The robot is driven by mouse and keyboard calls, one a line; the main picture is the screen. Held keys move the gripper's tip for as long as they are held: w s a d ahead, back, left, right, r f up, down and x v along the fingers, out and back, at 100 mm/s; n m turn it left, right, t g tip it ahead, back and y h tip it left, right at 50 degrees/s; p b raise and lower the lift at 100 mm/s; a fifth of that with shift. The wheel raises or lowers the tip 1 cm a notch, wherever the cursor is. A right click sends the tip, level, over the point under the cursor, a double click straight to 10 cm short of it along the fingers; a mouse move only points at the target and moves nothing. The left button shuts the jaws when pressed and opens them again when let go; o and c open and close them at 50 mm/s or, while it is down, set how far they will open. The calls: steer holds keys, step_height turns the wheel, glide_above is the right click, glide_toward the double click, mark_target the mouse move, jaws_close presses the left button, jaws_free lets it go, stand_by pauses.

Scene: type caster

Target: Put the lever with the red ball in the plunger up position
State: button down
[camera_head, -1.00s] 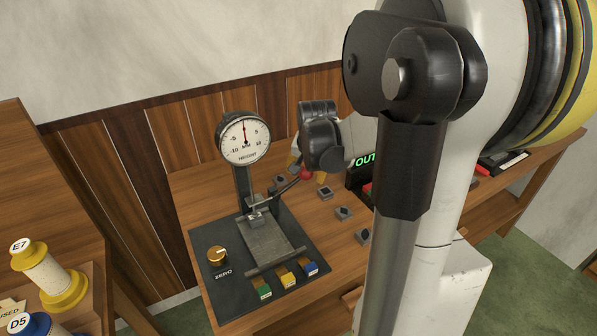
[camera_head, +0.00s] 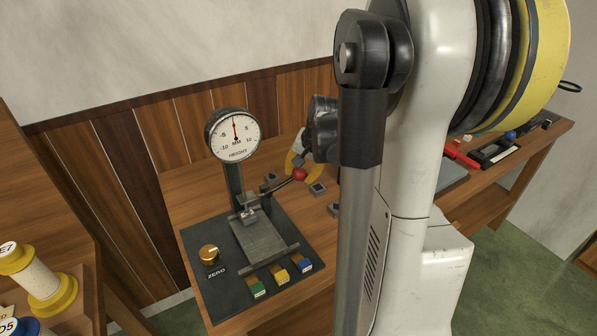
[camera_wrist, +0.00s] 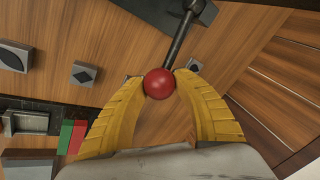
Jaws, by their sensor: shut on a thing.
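The lever (camera_head: 280,187) is a dark rod that runs from the height gauge (camera_head: 235,190) up and to the right. It ends in a red ball (camera_head: 299,174). In the wrist view the red ball (camera_wrist: 160,84) sits between the tips of my two yellow fingers, with the lever rod (camera_wrist: 182,30) running away from it to the top. My gripper (camera_wrist: 160,88) is shut on the ball. In the head view my gripper (camera_head: 298,160) is mostly hidden behind my arm. The round dial (camera_head: 235,135) has its red needle pointing near the top.
The gauge base (camera_head: 215,285) carries a brass ZERO knob (camera_head: 209,254) and green, yellow and blue blocks (camera_head: 280,274). Small grey blocks (camera_head: 318,189) lie on the bench right of the lever.

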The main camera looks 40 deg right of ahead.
steer(key=f+y, duration=0.1)
steer(key=f+y+b, duration=0.1)
steer(key=f+b, duration=0.1)
steer(key=shift+d+m+t+y, duration=0.25)
steer(key=shift+m+t+y, duration=0.05)
steer(key=shift+y, duration=0.1)
steer(key=shift+a+f+t+y+b, duration=0.15)
steer(key=shift+f+t+y+b, duration=0.15)
steer(key=shift+f+y+b, duration=0.45)
steer(key=shift+f, duration=0.1)
steer(key=c, duration=0.9)
jaws_free()
steer(key=shift+c, duration=0.2)
steer(key=v, duration=1.2)
